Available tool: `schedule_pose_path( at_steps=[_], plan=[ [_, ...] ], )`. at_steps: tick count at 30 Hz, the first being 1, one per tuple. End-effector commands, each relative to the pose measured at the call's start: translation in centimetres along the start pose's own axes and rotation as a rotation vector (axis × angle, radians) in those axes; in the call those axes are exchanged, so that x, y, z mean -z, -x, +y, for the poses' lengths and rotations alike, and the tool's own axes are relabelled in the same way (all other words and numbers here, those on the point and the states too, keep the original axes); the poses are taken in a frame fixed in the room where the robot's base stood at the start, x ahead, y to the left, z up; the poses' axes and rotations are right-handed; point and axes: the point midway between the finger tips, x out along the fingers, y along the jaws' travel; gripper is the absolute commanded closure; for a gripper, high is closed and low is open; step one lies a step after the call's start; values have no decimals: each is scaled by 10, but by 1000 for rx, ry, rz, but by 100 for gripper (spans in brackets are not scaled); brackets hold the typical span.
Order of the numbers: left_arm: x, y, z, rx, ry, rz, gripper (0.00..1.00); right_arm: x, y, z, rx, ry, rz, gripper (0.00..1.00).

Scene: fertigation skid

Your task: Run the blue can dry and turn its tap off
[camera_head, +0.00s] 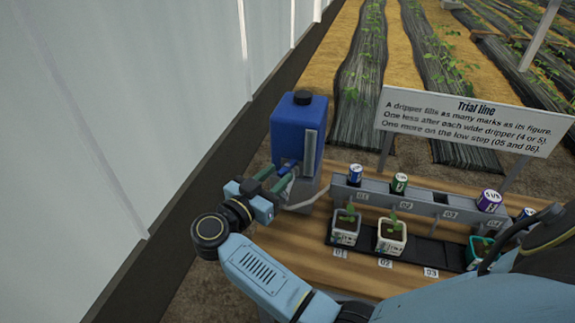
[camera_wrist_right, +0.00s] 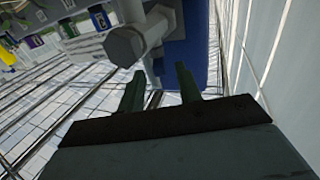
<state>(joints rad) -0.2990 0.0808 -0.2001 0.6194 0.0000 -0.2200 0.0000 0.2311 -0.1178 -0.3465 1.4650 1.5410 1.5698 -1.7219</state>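The blue can (camera_head: 293,128) with a black cap stands on a grey stand at the wall side of the bench. A pale level strip runs down its front corner. A small blue part (camera_head: 285,167) shows low on its front, perhaps the tap lever. My right gripper (camera_head: 276,179) is at the can's lower front, its two green fingers apart. In the right wrist view the fingers (camera_wrist_right: 160,88) are open with nothing clearly between them. A grey tap-like fitting (camera_wrist_right: 126,44) and the can's blue side (camera_wrist_right: 183,62) lie just beyond. My left gripper is out of view.
A pale hose (camera_head: 306,201) runs from the can to a grey rail (camera_head: 372,199) carrying several small cans. Potted seedlings (camera_head: 391,238) stand below it on a black strip. A sign (camera_head: 470,122) stands behind; a pale wall (camera_head: 110,120) is close on the left.

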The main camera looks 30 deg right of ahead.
Motion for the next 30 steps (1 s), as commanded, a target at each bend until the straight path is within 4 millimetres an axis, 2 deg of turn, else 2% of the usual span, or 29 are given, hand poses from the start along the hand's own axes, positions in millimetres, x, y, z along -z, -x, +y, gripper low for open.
schedule_pose_path(
  at_steps=[3, 9, 20, 28, 30],
  plan=[
    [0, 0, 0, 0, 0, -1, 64, 0, -23, 0, 0, 0, 3, 65],
    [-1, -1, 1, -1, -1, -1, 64, 0, -44, 0, 0, 1, 2, 65],
    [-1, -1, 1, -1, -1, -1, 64, 0, -49, 0, 1, 0, 0, 65],
    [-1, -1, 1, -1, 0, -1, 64, 0, -49, 0, 1, 0, 0, 100],
    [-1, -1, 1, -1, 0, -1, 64, 0, -48, 0, 1, 0, 0, 100]
  ],
)
